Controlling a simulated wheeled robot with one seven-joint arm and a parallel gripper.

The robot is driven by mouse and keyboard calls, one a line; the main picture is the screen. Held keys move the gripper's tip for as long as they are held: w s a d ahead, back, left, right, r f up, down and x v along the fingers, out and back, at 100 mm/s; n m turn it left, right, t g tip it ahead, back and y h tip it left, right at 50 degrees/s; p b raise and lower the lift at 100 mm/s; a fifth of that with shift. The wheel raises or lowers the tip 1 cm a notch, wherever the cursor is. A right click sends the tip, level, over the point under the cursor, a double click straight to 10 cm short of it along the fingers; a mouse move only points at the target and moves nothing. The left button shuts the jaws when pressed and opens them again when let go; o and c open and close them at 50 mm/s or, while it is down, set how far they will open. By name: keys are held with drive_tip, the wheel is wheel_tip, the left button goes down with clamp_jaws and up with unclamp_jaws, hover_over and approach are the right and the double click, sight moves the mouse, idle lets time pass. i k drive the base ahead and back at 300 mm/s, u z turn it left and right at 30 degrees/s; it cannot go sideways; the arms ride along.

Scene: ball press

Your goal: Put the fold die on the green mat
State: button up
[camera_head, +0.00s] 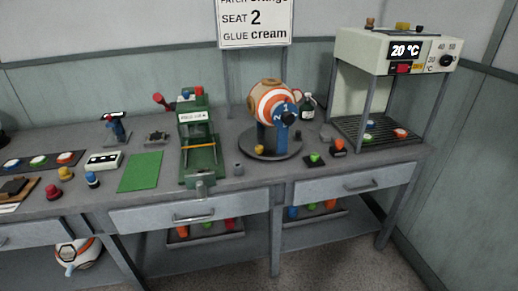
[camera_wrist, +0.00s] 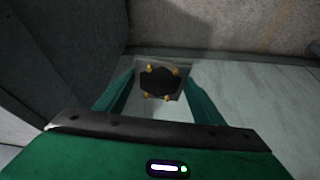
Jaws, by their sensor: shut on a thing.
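My gripper (camera_wrist: 160,92) shows in the wrist view, its two green fingers closed on the sides of a small grey square block. The block has a dark hexagonal face and several gold pins near its corners; I take it to be the fold die (camera_wrist: 159,80). It is held clear, with nothing seen touching it but the fingers. The green mat (camera_head: 140,171) lies bare at the front of the bench in the head view, left of the green press (camera_head: 198,145). My gripper is not seen in the head view.
A round stand with a striped ball (camera_head: 271,103) is right of the press. A heater rack (camera_head: 375,135) stands far right.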

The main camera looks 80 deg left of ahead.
sight(141, 174)
drive_tip(key=u, duration=0.05)
drive_tip(key=k, duration=1.3)
